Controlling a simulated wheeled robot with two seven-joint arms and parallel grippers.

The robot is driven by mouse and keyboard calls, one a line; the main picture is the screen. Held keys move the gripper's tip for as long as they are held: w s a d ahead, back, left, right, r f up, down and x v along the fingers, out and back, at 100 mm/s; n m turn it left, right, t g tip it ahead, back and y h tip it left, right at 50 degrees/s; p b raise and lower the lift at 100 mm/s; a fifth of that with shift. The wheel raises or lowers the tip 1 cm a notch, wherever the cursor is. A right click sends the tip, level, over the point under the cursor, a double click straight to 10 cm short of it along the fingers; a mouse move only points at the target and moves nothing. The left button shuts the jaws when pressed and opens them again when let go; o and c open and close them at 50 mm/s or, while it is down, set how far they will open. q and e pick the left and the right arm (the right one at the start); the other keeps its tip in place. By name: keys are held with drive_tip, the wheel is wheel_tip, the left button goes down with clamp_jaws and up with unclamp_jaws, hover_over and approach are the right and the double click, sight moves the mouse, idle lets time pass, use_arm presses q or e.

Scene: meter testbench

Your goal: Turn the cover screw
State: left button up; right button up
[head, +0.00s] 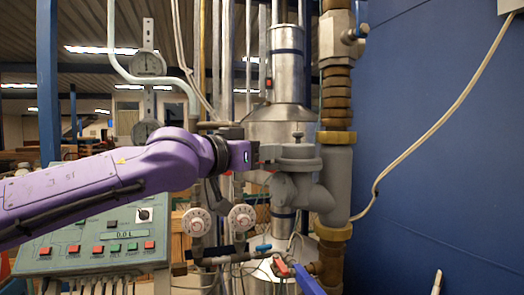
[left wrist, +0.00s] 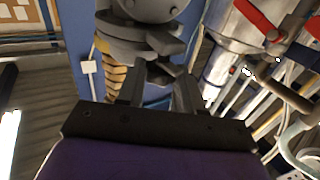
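The grey meter body (head: 297,190) sits on the vertical pipe in the middle of the head view. Its round cover (head: 298,152) has a small knob-like screw (head: 298,135) on top. My left gripper (head: 268,154) reaches in from the left, with its fingers at the left edge of the cover. In the left wrist view the grey cover (left wrist: 150,38) is just beyond the fingertips (left wrist: 158,76). The two fingers stand apart with a gap between them. I cannot tell whether either finger touches the cover. My right gripper is not in view.
A grey pipe with brass fittings (head: 336,138) stands right of the meter, before a blue wall (head: 440,130). A control panel (head: 95,245) is at lower left. Two round dials (head: 242,217) and red and blue valve handles (head: 280,267) sit below my arm.

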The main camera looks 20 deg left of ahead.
use_arm(q)
drive_tip(key=m+g+h+p, duration=0.3)
drive_tip(key=m+g, duration=0.1)
drive_tip(key=g, duration=0.1)
drive_tip(key=w+m+g+h+p, duration=0.1)
drive_tip(key=m+g+h+p, duration=0.1)
drive_tip(key=g, duration=0.4)
drive_tip(key=m+g+h+p, duration=0.3)
drive_tip(key=m+g+h, duration=0.2)
drive_tip(key=m, duration=0.2)
drive_tip(key=shift+w+a+g+p, duration=0.3)
drive_tip(key=shift+a, duration=0.1)
drive_tip(key=shift+f+m+g, duration=0.1)
drive_tip(key=shift+m+g, duration=0.2)
drive_tip(key=shift+g, duration=0.1)
drive_tip(key=shift+f+g, duration=0.15)
drive_tip(key=shift+g, duration=0.15)
drive_tip(key=o, duration=1)
drive_tip(key=shift+o, duration=0.2)
